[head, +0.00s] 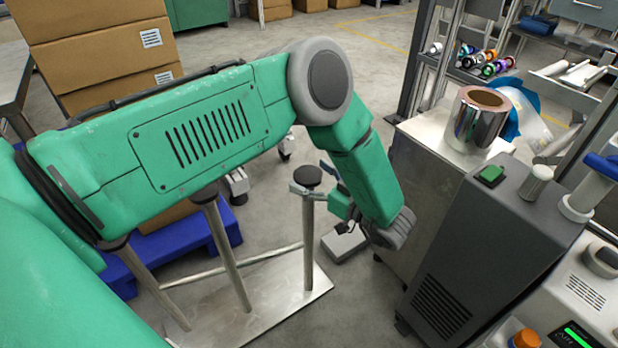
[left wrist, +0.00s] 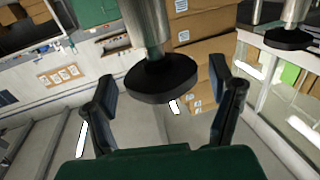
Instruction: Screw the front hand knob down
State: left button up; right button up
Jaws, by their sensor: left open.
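A stand with metal posts on a flat steel plate (head: 262,305) shows in the head view. Each post has a round black knob on top. My left gripper (head: 313,180) is at the rightmost knob (head: 307,174), with its fingers to either side. In the left wrist view, that black knob (left wrist: 160,82) and its metal post (left wrist: 147,28) appear between the open fingers of the left gripper (left wrist: 164,95), with gaps on both sides. The middle knob (head: 203,193) and the left knob (head: 114,243) stand apart from the gripper. My right gripper is not in view.
A dark grey machine (head: 480,240) and a metal cabinet carrying a shiny film roll (head: 477,120) stand at the right. Cardboard boxes (head: 110,62) are stacked at the back left. A blue pallet (head: 180,240) lies behind the stand. Grey floor is open behind my arm.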

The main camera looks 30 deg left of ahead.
pick_arm(q)
jog(key=shift+a, duration=0.4)
